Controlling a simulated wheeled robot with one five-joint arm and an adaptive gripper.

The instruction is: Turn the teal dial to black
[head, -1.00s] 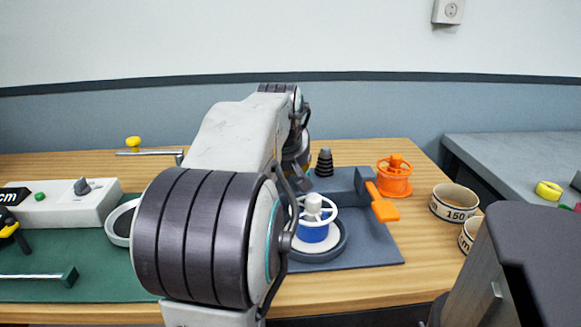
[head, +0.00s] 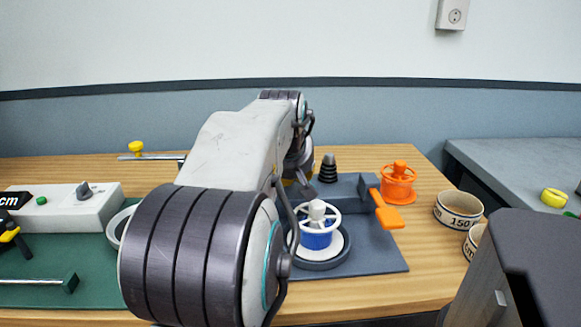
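I cannot make out a teal dial in the head view; my arm covers the middle of the table and may hide it. A white box (head: 100,212) at the left carries a dark grey knob (head: 84,190) and a small green button (head: 41,201). No black marking for a dial can be told apart there. My gripper is not visible; my arm's far end reaches away over the table and hides it.
An orange handwheel (head: 398,184) and a labelled roll (head: 458,209) stand farther right. A green mat (head: 95,290) lies left.

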